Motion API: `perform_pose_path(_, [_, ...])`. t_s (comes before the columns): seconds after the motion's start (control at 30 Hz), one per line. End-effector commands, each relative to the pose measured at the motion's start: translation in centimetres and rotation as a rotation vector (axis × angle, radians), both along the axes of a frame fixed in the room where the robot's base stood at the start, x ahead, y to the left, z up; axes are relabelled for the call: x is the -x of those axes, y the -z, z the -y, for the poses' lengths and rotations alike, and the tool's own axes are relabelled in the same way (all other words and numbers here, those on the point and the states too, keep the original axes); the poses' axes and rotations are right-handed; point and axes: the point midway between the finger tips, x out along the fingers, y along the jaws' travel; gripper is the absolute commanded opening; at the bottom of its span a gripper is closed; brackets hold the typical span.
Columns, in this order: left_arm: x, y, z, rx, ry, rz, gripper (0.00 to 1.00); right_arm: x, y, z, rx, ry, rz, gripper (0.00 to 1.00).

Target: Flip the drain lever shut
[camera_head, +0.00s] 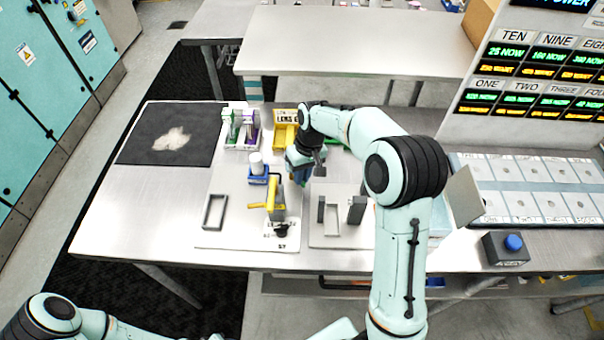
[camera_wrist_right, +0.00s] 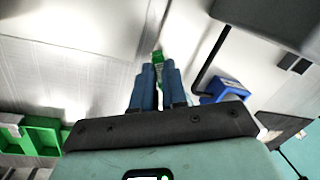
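A yellow lever (camera_head: 257,205) sticks out to the left from a yellow and grey upright fixture (camera_head: 277,203) on a light mat. I cannot tell from its pose whether it is open or shut. My right gripper (camera_head: 302,174) is above the table, just behind and right of the fixture. In the right wrist view its blue fingers (camera_wrist_right: 157,75) stand close together. A small green piece (camera_wrist_right: 157,57) shows between the fingertips and appears gripped.
A blue holder (camera_head: 258,177) with a white cylinder stands behind the lever. A grey frame (camera_head: 215,212) lies left of it, and grey uprights (camera_head: 355,209) stand right. A white rack (camera_head: 241,133) and a yellow bin (camera_head: 284,132) are behind. The table's left front is clear.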

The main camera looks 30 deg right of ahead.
Motion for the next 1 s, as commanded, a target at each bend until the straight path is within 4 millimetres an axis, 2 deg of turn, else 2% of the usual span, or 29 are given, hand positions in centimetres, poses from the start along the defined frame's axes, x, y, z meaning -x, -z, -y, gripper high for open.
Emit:
perform_pose_path(0.37, [0.67,0.60,0.00,0.000,-0.001,-0.008,0.43,0.20,-0.01,-0.67,0.000,0.169,0.002,0.00])
perform_pose_path(0.67, [0.62,0.54,0.00,0.000,0.000,-0.007,0.43,0.18,-0.06,-0.71,-0.001,0.183,0.000,0.00])
perform_pose_path(0.7, [0.62,0.54,0.00,0.000,0.000,-0.007,0.43,0.18,-0.06,-0.71,-0.001,0.183,0.000,0.25])
perform_pose_path(0.73, [0.62,0.54,0.00,0.000,0.000,-0.007,0.43,0.18,-0.06,-0.70,-0.001,0.182,0.000,0.35])
perform_pose_path(0.77, [0.62,0.54,0.00,0.000,0.000,-0.007,0.43,0.18,-0.06,-0.70,-0.001,0.182,0.000,0.38])
perform_pose_path(1.0, [0.62,0.54,0.00,0.000,0.000,-0.007,0.43,0.18,-0.05,-0.70,0.000,0.181,0.000,0.38])
